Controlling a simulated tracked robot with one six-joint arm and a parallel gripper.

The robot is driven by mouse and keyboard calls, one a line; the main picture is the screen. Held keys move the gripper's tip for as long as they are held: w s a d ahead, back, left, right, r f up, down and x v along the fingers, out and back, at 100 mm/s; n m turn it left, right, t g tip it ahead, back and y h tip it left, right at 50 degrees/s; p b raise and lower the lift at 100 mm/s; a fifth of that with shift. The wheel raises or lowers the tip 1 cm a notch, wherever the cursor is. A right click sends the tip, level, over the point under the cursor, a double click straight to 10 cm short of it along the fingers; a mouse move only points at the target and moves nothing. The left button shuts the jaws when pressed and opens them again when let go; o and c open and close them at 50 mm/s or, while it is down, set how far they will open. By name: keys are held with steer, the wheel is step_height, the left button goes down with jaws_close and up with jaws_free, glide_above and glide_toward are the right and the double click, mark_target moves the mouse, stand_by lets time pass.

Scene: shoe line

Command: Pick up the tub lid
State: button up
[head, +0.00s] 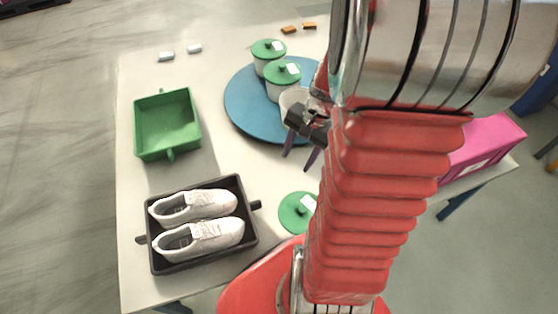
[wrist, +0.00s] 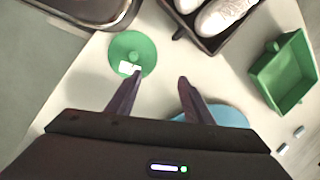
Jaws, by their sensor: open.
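A round green tub lid (head: 298,212) with a knob and a white label lies on the table beside the black tray, partly hidden by my arm. It also shows in the wrist view (wrist: 132,50), beyond the tip of the left finger. My gripper (head: 298,162) is open and empty, its two dark fingers apart above the table, between the blue disc and the lid. In the wrist view my gripper (wrist: 159,79) has nothing between its fingers. A pale tub (head: 291,97) on the disc shows no lid, and my wrist hides part of it.
Two white tubs with green lids (head: 268,49) (head: 282,73) stand on the blue disc (head: 240,105). The black tray (head: 200,263) holds white shoes. A green bin (head: 167,125) is empty. A pink box (head: 485,148) stands at right. Small blocks lie at the back.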

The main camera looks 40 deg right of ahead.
steer(key=s+d+f+m+y, duration=0.1)
steer(key=s+d+f+m, duration=0.2)
steer(key=f, duration=0.2)
steer(key=s+d+f+m+y, duration=0.1)
steer(key=s+d+f+m, duration=0.2)
steer(key=f, duration=0.3)
steer(key=shift+s+m, duration=0.15)
steer(key=shift+m, duration=0.35)
steer(key=shift+f, duration=0.1)
glide_above(303, 208)
steer(key=d, duration=0.3)
steer(key=shift+s+a+f, duration=0.1)
steer(key=shift+s+f, duration=0.05)
steer(key=shift+f, duration=1.85)
steer(key=shift+s+a+f, duration=0.1)
steer(key=shift+s+f, duration=0.05)
steer(key=shift+f, duration=1.8)
steer(key=shift+f, duration=0.1)
steer(key=shift+x, duration=2.45)
steer(key=shift+a, duration=0.1)
steer(key=shift+c, duration=0.2)
steer(key=c, duration=1.1)
